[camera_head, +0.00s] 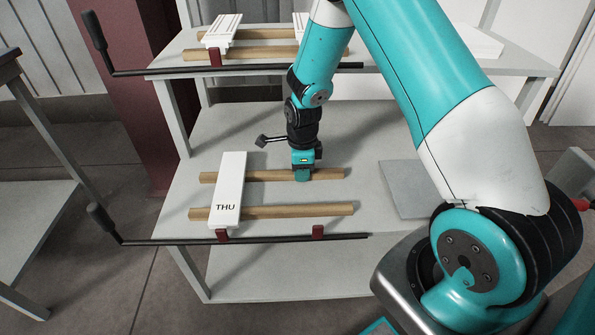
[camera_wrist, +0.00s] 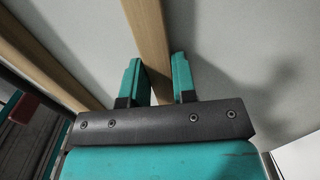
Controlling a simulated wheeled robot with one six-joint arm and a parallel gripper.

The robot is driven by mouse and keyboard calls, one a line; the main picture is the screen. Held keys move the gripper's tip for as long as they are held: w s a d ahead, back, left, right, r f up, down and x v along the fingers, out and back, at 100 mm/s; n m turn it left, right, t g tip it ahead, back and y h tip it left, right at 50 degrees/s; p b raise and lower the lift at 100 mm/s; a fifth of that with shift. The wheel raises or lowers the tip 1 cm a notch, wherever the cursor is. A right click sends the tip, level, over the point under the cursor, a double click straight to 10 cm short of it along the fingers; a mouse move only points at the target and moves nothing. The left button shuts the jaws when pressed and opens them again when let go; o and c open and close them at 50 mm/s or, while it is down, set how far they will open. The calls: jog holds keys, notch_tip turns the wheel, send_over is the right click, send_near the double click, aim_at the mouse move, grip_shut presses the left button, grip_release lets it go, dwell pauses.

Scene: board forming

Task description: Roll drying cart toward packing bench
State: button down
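My gripper (camera_head: 302,176) is over the lower shelf, at the back wooden bar (camera_head: 240,176). In the wrist view my gripper (camera_wrist: 158,80) has its two teal fingers on either side of a wooden bar (camera_wrist: 148,30). I cannot tell whether they press on it. A white board marked THU (camera_head: 229,190) lies across both lower bars. No packing bench can be identified for sure.
A grey table or bench (camera_head: 35,200) stands at the left edge. A dark red column (camera_head: 125,90) rises behind the shelf unit. A light grey panel (camera_head: 405,190) lies on the lower shelf's right. White pieces (camera_head: 221,30) rest on the upper shelf's bars. Some floor is free at front left.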

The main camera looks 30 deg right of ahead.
jog(key=shift+s+d, duration=0.1)
jog(key=shift+d, duration=0.25)
jog(key=c, duration=0.9)
grip_release()
jog(key=shift+a, duration=0.15)
